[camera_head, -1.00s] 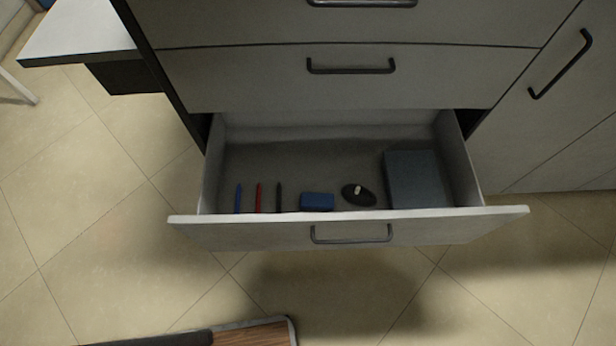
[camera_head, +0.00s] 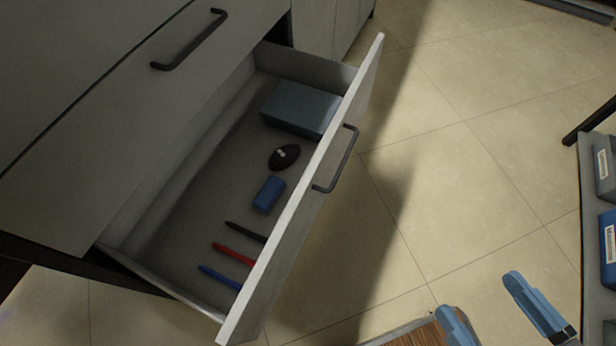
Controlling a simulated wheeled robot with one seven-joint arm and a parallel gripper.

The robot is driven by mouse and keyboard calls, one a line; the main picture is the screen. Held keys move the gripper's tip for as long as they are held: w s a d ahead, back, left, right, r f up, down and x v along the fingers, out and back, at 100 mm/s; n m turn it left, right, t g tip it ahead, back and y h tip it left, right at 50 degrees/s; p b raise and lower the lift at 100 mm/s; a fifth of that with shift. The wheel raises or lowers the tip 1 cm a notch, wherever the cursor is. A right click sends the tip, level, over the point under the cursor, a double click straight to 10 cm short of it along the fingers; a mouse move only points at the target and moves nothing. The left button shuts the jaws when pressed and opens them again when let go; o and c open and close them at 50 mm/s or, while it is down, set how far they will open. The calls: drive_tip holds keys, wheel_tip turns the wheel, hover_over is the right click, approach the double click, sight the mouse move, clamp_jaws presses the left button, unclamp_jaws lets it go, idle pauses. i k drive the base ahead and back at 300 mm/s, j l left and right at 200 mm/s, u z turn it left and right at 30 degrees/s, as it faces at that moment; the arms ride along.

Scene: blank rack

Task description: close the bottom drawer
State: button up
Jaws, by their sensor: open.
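The bottom drawer (camera_head: 290,232) is pulled well out of the grey cabinet, left of centre, its front panel running diagonally. Its dark bar handle (camera_head: 337,160) faces right. Inside lie a blue-grey box (camera_head: 300,107), a black mouse-like object (camera_head: 284,157), a small blue block (camera_head: 268,194) and three pens, blue (camera_head: 219,277), red (camera_head: 233,254) and black (camera_head: 245,232). My gripper (camera_head: 484,300) is at the lower right, its two blue fingers spread apart and empty. It is clear of the drawer front, over the floor side.
The closed drawer above has a dark handle (camera_head: 190,40).

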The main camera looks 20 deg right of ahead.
sight(212, 175)
drive_tip(key=i+j+z, duration=0.1)
drive_tip(key=j+z, duration=0.55)
drive_tip(key=z, duration=0.15)
drive_tip(key=i, duration=0.05)
